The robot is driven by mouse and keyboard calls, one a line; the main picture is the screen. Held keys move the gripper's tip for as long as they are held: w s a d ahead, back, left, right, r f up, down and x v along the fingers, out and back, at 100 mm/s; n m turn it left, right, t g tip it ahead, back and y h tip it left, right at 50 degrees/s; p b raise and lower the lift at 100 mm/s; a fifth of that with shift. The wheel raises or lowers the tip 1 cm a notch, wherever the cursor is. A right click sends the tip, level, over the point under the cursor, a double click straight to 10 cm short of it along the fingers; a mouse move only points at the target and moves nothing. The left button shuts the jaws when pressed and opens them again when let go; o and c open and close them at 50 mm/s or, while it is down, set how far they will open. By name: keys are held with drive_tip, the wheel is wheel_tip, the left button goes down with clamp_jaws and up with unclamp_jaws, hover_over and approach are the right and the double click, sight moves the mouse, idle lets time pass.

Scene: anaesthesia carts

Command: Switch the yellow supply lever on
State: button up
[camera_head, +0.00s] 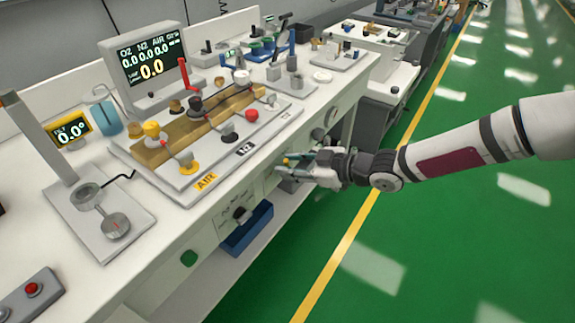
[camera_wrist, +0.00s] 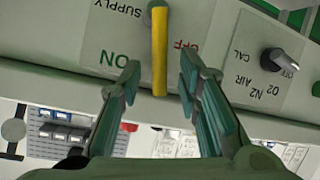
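The yellow supply lever (camera_wrist: 159,45) is a slim bar on the cart's front panel, with its free end between my fingertips in the wrist view. That view appears turned upside down. Green ON lettering (camera_wrist: 121,58) is to the lever's left there and red OFF lettering (camera_wrist: 184,52) to its right, partly behind a finger. My gripper (camera_wrist: 160,80) is open, with a gap visible on each side of the lever and no clear contact. In the head view my gripper (camera_head: 297,167) is at the cart's front face, and a small yellow spot (camera_head: 286,161) shows at its fingers.
A dark selector knob (camera_wrist: 280,61) marked O2, N2, AIR and CAL is on the panel to the right in the wrist view. The worktop above carries the AIR/N2 valve board (camera_head: 190,182). A blue bin (camera_head: 247,228) is below. The green floor (camera_head: 440,240) is clear.

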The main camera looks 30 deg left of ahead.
drive_tip(key=shift+x, duration=0.75)
clamp_jaws()
